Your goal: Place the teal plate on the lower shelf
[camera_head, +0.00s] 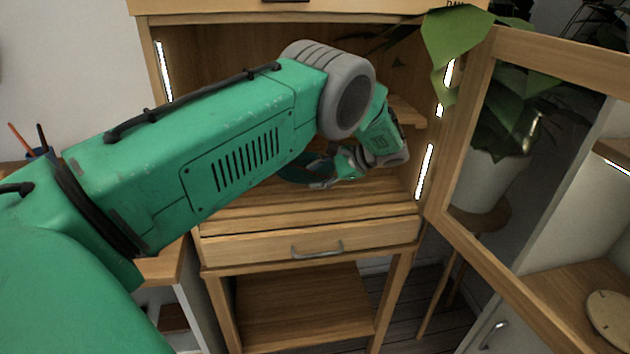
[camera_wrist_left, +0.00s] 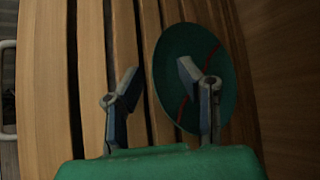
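The teal plate (camera_head: 295,170) is inside the wooden cabinet, partly hidden by my left arm in the head view. In the left wrist view the plate (camera_wrist_left: 222,88) is a dark teal disc with reddish seam lines, and appears to lie on the slatted lower shelf (camera_wrist_left: 97,60). My left gripper (camera_head: 328,174) is inside the cabinet beside the plate. My right gripper is not in view.
The glass cabinet door (camera_head: 480,120) stands open on the right. A drawer (camera_head: 270,247) with a metal handle is below the shelf. A potted plant (camera_head: 490,180) stands behind the door, its leaves hanging near the cabinet's upper right.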

